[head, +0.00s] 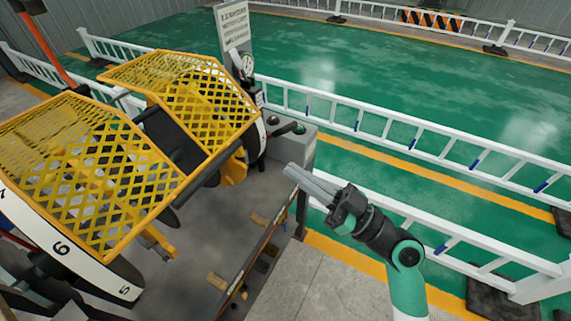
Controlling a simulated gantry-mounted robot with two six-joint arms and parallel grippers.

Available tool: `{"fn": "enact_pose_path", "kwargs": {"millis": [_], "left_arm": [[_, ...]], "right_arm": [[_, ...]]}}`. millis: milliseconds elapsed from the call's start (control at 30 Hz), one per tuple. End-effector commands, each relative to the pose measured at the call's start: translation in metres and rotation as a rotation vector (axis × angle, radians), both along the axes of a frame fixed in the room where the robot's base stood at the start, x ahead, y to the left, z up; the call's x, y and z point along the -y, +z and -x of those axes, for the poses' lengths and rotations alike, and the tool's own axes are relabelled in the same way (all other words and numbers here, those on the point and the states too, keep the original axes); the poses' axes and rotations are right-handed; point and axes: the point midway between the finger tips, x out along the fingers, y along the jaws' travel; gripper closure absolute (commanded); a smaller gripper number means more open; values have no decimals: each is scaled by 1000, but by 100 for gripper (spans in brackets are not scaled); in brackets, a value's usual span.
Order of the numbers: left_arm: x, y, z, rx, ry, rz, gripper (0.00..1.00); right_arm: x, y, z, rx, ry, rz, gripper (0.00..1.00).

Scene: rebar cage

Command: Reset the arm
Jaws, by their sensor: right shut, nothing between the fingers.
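My right gripper (314,184) is in the head view, right of centre, at the end of my green and black right arm. Its grey fingers are together and hold nothing. They point up and left, in front of the white railing and near the grey control box. I cannot tell whether the fingertips touch anything there, but they appear to be in free air. My left gripper does not show.
A machine with yellow mesh guards (85,175) fills the left side. A grey control box (290,145) with buttons and a gauge (248,64) stands behind the gripper. White railings (420,130) cross the right.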

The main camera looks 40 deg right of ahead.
Motion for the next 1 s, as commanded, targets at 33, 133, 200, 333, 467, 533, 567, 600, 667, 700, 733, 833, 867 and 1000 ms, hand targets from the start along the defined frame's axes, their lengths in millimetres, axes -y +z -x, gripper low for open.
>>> {"fn": "enact_pose_path", "kwargs": {"millis": [33,133,200,333,467,533,567,600,667,700,733,833,867,1000], "left_arm": [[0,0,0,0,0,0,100],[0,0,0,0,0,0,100],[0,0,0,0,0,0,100],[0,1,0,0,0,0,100],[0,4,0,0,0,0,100],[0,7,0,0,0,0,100],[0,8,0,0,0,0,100],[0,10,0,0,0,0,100],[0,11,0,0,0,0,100],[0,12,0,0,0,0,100],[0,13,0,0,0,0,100],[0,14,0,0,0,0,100],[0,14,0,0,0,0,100],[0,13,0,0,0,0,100]], "right_arm": [[0,0,0,0,0,0,100],[0,1,0,1,0,0,100],[0,1,0,1,0,0,100],[-7,3,-1,3,18,1,100],[-42,44,-5,90,98,36,100],[-71,88,-5,188,133,101,100],[-85,110,-4,237,132,144,100],[-103,140,-2,302,120,196,100],[-122,185,4,383,79,247,100],[-130,213,9,425,41,261,100],[-133,233,14,451,9,259,100],[-126,283,28,506,-106,209,100],[-120,294,33,515,-143,184,100],[-70,314,40,482,-313,21,100]]}}
